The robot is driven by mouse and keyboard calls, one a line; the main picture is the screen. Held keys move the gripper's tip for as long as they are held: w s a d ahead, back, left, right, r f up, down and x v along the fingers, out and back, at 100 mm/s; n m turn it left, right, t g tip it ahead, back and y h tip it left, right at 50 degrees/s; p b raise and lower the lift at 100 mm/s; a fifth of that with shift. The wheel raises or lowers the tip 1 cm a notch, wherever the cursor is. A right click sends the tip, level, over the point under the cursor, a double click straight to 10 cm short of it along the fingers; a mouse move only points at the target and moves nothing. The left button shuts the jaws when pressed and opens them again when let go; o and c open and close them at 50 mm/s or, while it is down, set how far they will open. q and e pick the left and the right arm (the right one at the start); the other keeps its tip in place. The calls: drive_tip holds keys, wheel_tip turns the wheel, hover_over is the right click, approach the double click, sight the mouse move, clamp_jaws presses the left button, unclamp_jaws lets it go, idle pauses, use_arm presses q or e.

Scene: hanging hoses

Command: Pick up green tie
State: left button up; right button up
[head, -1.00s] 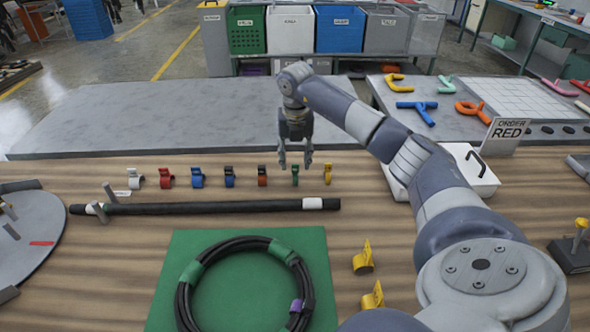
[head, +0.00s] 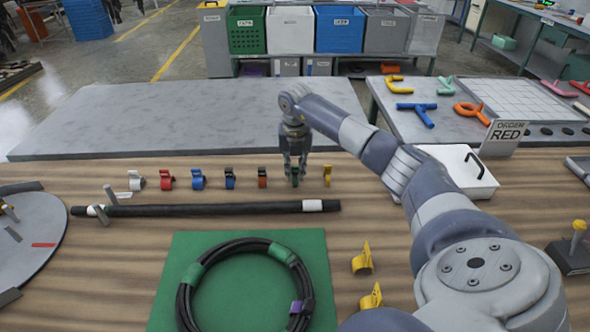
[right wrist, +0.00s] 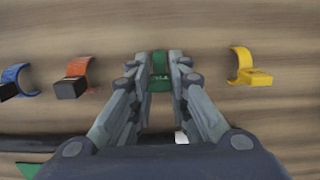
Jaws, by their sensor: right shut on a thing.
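The green tie (head: 294,180) stands in the row of coloured ties on the wooden bench, between the orange tie (head: 262,177) and the yellow tie (head: 327,175). My right gripper (head: 295,178) points down over the green tie with its fingers around it, shut on it. In the right wrist view the green tie (right wrist: 159,72) sits between the two fingertips (right wrist: 159,74), with the orange tie (right wrist: 77,77) to the left and the yellow tie (right wrist: 249,67) to the right. The fingers partly hide the green tie in the head view. My left gripper is out of view.
A black hose (head: 220,209) lies just in front of the row. A coiled hose (head: 190,298) with green and purple ties lies on a green mat (head: 318,260). Loose yellow ties (head: 362,260) lie right of the mat. A white case (head: 470,180) stands at the right.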

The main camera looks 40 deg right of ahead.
drive_tip(key=shift+r, duration=0.2)
drive_tip(key=shift+r+p, duration=0.55)
drive_tip(key=shift+p, duration=0.1)
wheel_tip(320, 180, up, 2)
drive_tip(key=shift+r+p, duration=0.2)
drive_tip(key=shift+p, duration=0.85)
drive_tip(key=s, duration=0.1)
drive_tip(key=s+p, duration=0.1)
drive_tip(key=s, duration=0.1)
drive_tip(key=shift+d+r, duration=0.15)
drive_tip(key=shift+d, duration=0.1)
drive_tip(key=s+d, duration=0.1)
drive_tip(key=s, duration=1.2)
drive_tip(key=shift+d+r, duration=0.15)
drive_tip(key=shift+r, duration=0.3)
clamp_jaws()
